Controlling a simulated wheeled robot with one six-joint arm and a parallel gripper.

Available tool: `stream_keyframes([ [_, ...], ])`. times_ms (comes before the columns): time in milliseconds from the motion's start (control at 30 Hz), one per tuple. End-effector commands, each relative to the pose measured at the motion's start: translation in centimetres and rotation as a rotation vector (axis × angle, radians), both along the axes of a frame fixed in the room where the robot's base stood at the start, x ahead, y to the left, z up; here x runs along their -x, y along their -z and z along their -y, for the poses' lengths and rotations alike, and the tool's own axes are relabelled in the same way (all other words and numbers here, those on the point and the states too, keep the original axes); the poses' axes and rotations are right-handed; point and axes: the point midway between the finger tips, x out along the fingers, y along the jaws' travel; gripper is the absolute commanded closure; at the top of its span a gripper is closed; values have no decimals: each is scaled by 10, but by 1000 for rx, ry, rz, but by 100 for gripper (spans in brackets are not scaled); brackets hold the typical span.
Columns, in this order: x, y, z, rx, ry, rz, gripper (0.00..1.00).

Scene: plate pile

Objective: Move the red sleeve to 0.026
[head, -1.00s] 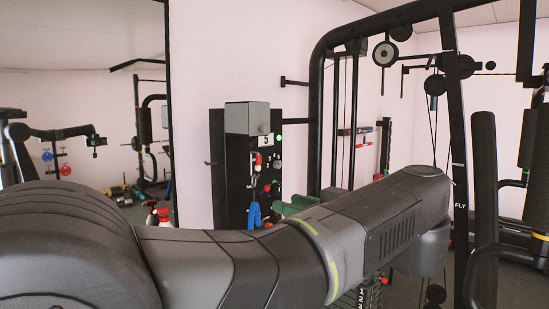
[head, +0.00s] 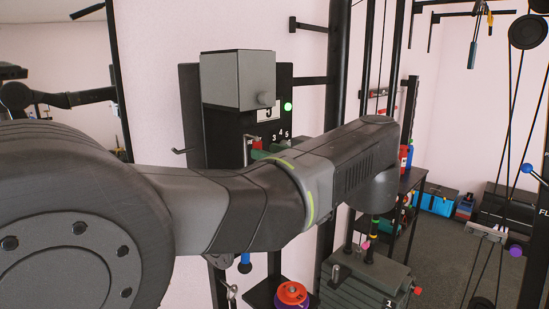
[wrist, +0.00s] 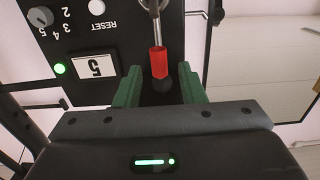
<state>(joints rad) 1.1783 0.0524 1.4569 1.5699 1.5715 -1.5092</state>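The red sleeve (wrist: 158,62) sits on a shiny metal rod (wrist: 153,12) in the upper middle of the wrist view. My gripper (wrist: 161,77) is open, with one green finger on each side of the sleeve and knob. Gaps show on both sides, so the fingers do not appear to touch the sleeve. In the head view my arm covers most of the panel's lower part; a green finger (head: 262,155) shows just above it.
The dark panel (head: 225,130) carries a grey box (head: 237,80) and a lit green lamp (head: 287,106). A weight stack (head: 365,285) stands at lower right.

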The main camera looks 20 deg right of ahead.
Motion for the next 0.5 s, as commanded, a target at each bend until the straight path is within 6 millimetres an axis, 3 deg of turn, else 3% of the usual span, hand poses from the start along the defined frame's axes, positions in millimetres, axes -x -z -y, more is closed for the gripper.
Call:
stream_keyframes([
  [500,-38,2,-16,1,-1,1,64],
])
